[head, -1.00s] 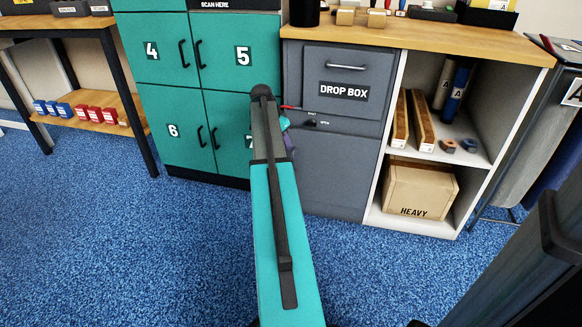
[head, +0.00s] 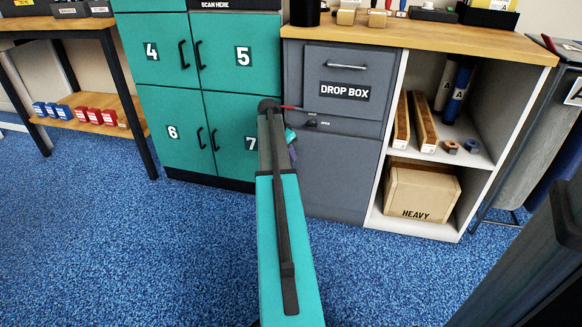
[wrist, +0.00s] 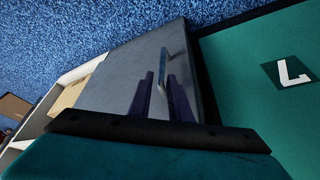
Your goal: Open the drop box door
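The drop box door (head: 350,104) is a grey panel with a DROP BOX label and a silver bar handle (head: 345,68). It looks shut. My gripper (head: 291,142) is mostly hidden behind my arm, low and left of the door. In the wrist view, my gripper's two purple fingers (wrist: 160,100) stand apart. A pale metal bar (wrist: 162,83) shows between them, closer to the right finger. I cannot tell whether they touch it.
Teal lockers (head: 160,100) stand just left of the grey cabinet (head: 330,180). To its right is an open shelf unit with a HEAVY carton (head: 420,193) and tubes. A wooden counter (head: 430,38) with small items runs above. Blue carpet (head: 130,250) in front is clear.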

